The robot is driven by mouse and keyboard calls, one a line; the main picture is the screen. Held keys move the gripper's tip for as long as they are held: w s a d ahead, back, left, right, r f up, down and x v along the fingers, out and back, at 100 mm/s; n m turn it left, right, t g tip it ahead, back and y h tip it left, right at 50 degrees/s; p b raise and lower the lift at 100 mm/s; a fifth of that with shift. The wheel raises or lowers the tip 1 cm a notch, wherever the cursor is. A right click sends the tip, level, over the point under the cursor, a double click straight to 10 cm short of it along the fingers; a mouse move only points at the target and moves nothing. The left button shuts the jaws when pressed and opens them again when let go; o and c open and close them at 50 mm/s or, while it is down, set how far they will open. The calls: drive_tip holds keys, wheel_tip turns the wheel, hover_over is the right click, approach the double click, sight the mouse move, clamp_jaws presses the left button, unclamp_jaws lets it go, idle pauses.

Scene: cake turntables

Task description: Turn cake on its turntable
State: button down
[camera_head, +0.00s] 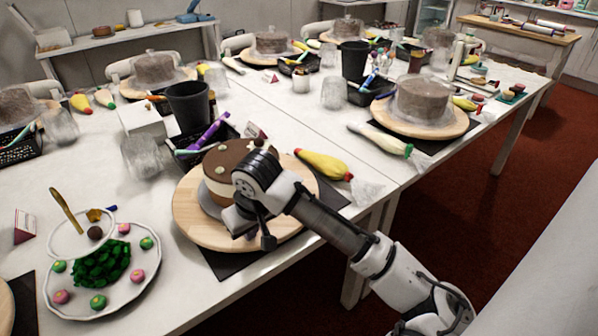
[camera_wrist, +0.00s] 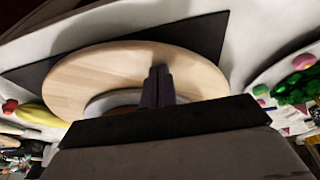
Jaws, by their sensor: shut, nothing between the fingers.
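A round cake (camera_head: 222,160) with a dark brown top and pale layers sits on a grey board on a wooden turntable (camera_head: 190,215) at the front of the near table. My gripper (camera_head: 267,241) is shut and empty, pointing down over the front part of the turntable, in front of the cake. In the wrist view my shut fingers (camera_wrist: 158,80) stand over the bare wood of the turntable (camera_wrist: 85,75), beside the grey board (camera_wrist: 100,104). I cannot tell whether the fingertips touch the wood. My wrist hides part of the cake.
A dark mat (camera_head: 225,262) lies under the turntable. A yellow piping bag (camera_head: 322,164) lies to the right. A white plate (camera_head: 135,285) with green and pink sweets is at the left. A black cup (camera_head: 188,106) and tray stand behind. Red floor lies beyond the table's front edge.

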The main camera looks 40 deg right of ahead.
sight(270, 233)
drive_tip(key=shift+s+d, duration=0.25)
drive_tip(key=shift+d, duration=0.5)
drive_tip(key=shift+s+d, duration=0.25)
drive_tip(key=shift+d, duration=0.5)
drive_tip(key=shift+s+d, duration=0.25)
drive_tip(key=shift+d, duration=0.5)
drive_tip(key=shift+w+d, duration=0.15)
drive_tip(key=shift+d, duration=3)
wheel_tip(270, 233, up, 3)
drive_tip(key=shift+p, duration=1.25)
drive_tip(key=shift+f, duration=0.1)
